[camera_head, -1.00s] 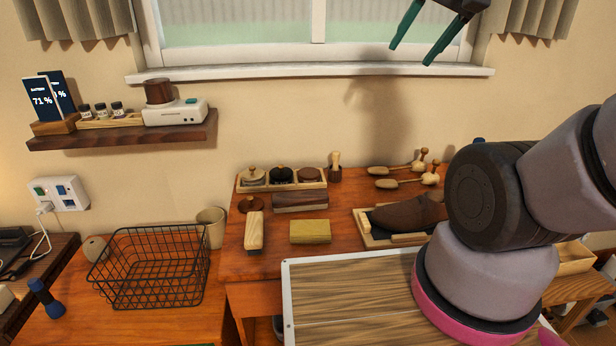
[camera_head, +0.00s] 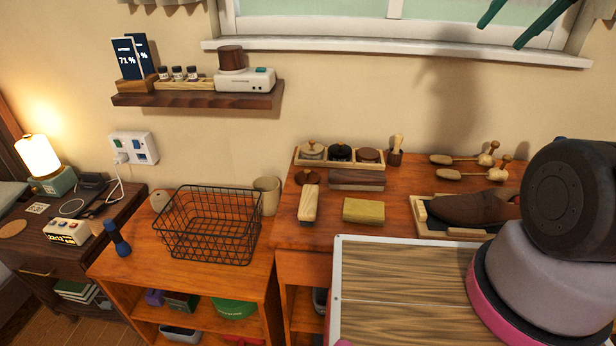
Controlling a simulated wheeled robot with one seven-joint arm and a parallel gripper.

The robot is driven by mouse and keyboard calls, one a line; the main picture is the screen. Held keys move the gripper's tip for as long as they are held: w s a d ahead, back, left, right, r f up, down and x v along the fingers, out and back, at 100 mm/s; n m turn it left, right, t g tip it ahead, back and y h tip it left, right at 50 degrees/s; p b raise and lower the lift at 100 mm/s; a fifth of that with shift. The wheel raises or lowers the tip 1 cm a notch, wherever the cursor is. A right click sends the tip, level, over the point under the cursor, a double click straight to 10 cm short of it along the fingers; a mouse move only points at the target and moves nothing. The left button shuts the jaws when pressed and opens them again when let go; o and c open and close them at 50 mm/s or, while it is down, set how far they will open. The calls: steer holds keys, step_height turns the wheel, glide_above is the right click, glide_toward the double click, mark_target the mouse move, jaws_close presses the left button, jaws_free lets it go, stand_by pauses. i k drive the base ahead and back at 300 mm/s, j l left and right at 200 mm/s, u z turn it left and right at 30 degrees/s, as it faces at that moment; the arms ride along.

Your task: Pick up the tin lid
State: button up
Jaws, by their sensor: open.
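A small dark brown round piece with a knob (camera_head: 307,177), which looks like a lid, lies on the orange-brown desk at its left back. Behind it, a wooden tray (camera_head: 298,161) holds round tins: a pale one with a knob on top (camera_head: 312,150), a dark one (camera_head: 340,152) and a brown one (camera_head: 369,156). I cannot tell for certain which piece is the tin lid. My gripper (camera_head: 517,22) is at the top right edge, in front of the window and high above the desk. Its green fingers are apart with nothing visible between them; its upper part is cut off.
A brush (camera_head: 308,203), a yellow block (camera_head: 364,211) and a dark brown block (camera_head: 357,180) lie near the round piece. A shoe (camera_head: 474,208) lies to the right. A wire basket (camera_head: 207,226) and cup (camera_head: 267,195) stand left. The shelf (camera_head: 196,100) juts from the wall.

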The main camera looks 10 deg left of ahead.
mark_target(307, 176)
steer(key=k+j, duration=0.15)
steer(key=j, duration=0.15)
steer(key=k+j+z, duration=0.15)
steer(key=j, duration=0.15)
steer(key=j+z, duration=0.2)
steer(key=j, duration=1.25)
